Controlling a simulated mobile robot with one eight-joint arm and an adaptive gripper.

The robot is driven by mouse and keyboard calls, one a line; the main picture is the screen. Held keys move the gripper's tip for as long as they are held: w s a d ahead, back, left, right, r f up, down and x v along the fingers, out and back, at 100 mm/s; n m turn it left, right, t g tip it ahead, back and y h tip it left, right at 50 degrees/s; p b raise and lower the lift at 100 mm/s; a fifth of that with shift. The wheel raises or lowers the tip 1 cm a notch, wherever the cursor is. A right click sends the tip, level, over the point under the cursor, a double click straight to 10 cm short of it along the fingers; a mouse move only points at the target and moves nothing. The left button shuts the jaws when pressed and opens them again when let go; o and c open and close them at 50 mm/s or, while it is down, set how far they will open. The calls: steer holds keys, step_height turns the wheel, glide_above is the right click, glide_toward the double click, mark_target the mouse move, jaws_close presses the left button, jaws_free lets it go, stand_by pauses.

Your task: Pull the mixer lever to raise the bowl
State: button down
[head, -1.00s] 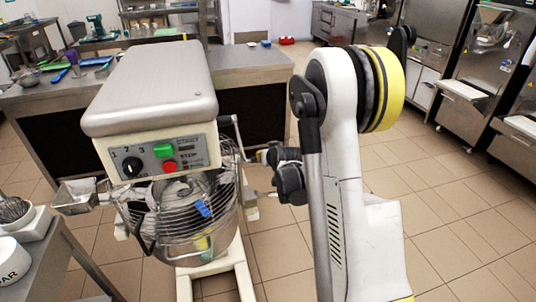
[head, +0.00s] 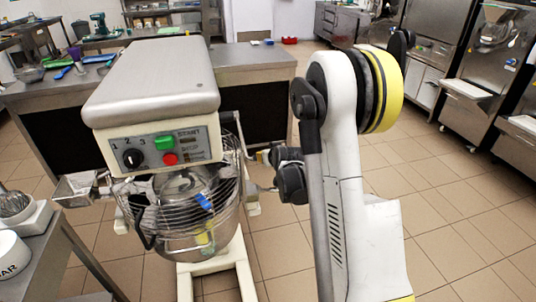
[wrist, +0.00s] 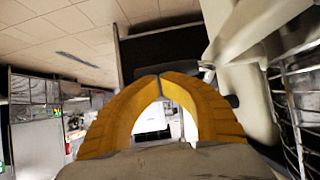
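The mixer (head: 150,85) stands at left centre in the head view, with a wire guard around its steel bowl (head: 195,240). The bowl hangs between the cream legs of the stand. A grey metal lever (head: 239,132) sticks out on the mixer's right side. My gripper (head: 262,156) is just right of the lever, mostly hidden by my arm. In the wrist view the yellow fingers of my gripper (wrist: 160,76) meet at their tips, with nothing visible between the tips. A grey bar, perhaps the lever (wrist: 207,72), shows right of them. I cannot tell whether they touch.
A steel table (head: 255,65) stands behind the mixer. A side table (head: 60,255) with a white tub (head: 12,256) is at the front left. Batch freezers (head: 480,75) line the right wall. The tiled floor (head: 450,220) is clear between them and the mixer.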

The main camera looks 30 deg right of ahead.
steer(key=r+p, duration=0.2)
steer(key=r, duration=0.1)
steer(key=shift+w+r, duration=0.2)
steer(key=shift+w, duration=0.15)
steer(key=s+a+f, duration=0.2)
steer(key=s+f, duration=0.3)
steer(key=s, duration=0.3)
steer(key=shift+s, duration=0.2)
steer(key=shift+a+r, duration=0.1)
